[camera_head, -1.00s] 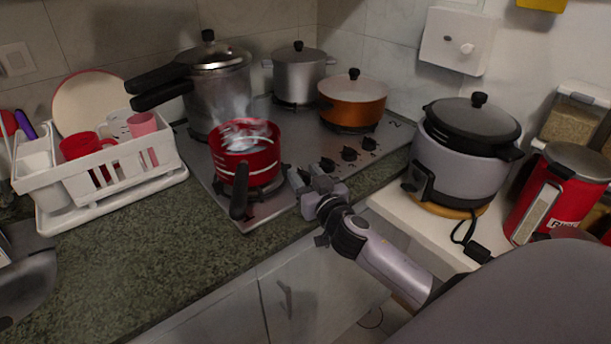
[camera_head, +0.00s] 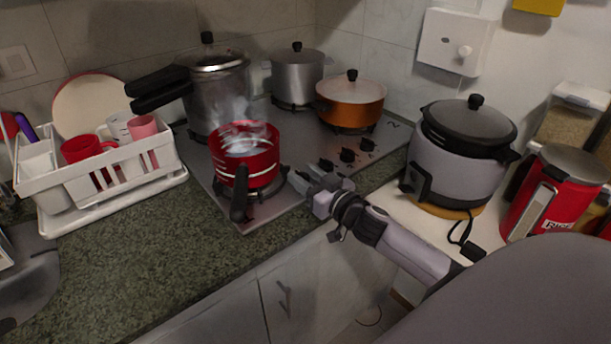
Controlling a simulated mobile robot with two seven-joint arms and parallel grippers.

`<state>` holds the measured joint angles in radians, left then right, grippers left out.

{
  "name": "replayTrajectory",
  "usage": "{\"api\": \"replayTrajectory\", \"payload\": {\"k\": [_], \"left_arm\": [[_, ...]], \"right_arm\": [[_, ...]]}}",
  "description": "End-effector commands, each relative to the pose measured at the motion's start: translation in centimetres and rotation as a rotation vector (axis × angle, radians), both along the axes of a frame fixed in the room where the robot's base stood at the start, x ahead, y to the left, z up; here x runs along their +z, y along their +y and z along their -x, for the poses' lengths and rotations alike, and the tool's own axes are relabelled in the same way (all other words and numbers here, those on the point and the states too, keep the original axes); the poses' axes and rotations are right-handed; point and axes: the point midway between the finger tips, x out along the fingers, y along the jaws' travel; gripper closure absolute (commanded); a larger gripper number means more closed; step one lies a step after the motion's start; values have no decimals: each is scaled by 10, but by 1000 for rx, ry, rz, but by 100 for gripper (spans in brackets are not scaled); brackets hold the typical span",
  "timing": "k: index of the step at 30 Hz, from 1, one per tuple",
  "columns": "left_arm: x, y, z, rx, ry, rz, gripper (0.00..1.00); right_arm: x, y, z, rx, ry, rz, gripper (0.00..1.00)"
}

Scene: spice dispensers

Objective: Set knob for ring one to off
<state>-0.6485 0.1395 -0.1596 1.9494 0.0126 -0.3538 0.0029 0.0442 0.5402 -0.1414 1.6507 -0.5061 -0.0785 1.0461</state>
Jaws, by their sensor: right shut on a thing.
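The stovetop (camera_head: 275,206) has a row of black knobs along its right side. Three knobs show: one just beyond my gripper (camera_head: 326,164), a middle one (camera_head: 347,155) and a far one (camera_head: 367,144). My right gripper (camera_head: 301,181) is at the near end of this row, over the stove's front right part. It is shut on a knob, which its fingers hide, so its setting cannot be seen. A steaming red pot (camera_head: 246,163) sits on the front burner, left of the gripper. My left gripper is not in view.
A pressure cooker (camera_head: 218,95), a grey pot (camera_head: 297,75) and an orange pot (camera_head: 351,103) stand on the stove. The red pot's black handle (camera_head: 240,195) points forward, near my gripper. A rice cooker (camera_head: 458,150) stands right. The counter (camera_head: 130,260) front left is bare.

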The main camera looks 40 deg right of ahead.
Motion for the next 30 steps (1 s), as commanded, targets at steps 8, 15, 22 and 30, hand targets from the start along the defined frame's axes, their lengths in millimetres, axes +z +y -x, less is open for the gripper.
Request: {"api": "replayTrajectory", "payload": {"k": [8, 15, 22, 30], "left_arm": [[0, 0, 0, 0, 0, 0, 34], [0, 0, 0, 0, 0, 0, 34], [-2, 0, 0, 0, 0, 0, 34], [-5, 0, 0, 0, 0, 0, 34]], "right_arm": [[-1, 1, 0, 0, 0, 0, 35], [0, 0, 1, -1, 0, 0, 35], [-2, -1, 18, 0, 3, -1, 35], [-2, -4, 52, 0, 3, 0, 35]]}}
